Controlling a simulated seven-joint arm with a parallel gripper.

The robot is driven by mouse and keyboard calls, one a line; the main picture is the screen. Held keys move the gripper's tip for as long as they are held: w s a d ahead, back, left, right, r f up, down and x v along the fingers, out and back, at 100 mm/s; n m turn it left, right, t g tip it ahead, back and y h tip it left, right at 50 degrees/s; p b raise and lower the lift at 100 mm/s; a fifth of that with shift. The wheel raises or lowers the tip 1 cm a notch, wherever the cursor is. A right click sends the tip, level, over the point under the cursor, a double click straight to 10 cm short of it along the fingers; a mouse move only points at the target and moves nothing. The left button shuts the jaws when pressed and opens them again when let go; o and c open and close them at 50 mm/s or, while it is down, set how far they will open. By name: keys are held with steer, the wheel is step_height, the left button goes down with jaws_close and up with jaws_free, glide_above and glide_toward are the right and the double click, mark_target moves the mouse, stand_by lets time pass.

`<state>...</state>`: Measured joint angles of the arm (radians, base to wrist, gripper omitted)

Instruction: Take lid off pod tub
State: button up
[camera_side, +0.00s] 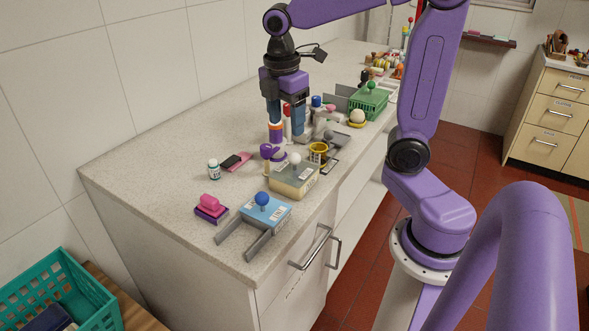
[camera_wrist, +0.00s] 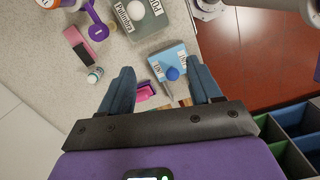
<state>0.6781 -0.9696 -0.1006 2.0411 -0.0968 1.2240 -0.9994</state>
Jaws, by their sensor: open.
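Two lidded tubs with ball knobs stand near the counter's front edge. One is a light blue tub (camera_side: 272,217) with a blue knob (camera_side: 262,198). The other is a beige tub (camera_side: 300,186) with a white knob (camera_side: 295,158). My gripper (camera_side: 287,130) is open and empty, farther back over the counter. In the wrist view, the blue tub (camera_wrist: 183,60) shows beyond and between the fingertips (camera_wrist: 163,80); the beige tub (camera_wrist: 158,30) is at the top.
A grey bracket (camera_side: 240,236) is beside the blue tub. A green basket (camera_side: 368,103) is farther back. The counter's left part is clear.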

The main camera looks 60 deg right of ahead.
mark_target(294, 154)
steer(key=w+d+r, duration=0.1)
steer(key=w+d, duration=0.2)
steer(key=d, duration=0.2)
steer(key=shift+n, duration=0.3)
steer(key=f, duration=0.5)
steer(key=d+f, duration=0.1)
steer(key=f, duration=0.5)
steer(key=d+f, duration=0.1)
steer(key=f, duration=0.4)
steer(key=shift+s+f, duration=0.3)
steer(key=shift+s, duration=0.05)
steer(key=c, duration=1.1)
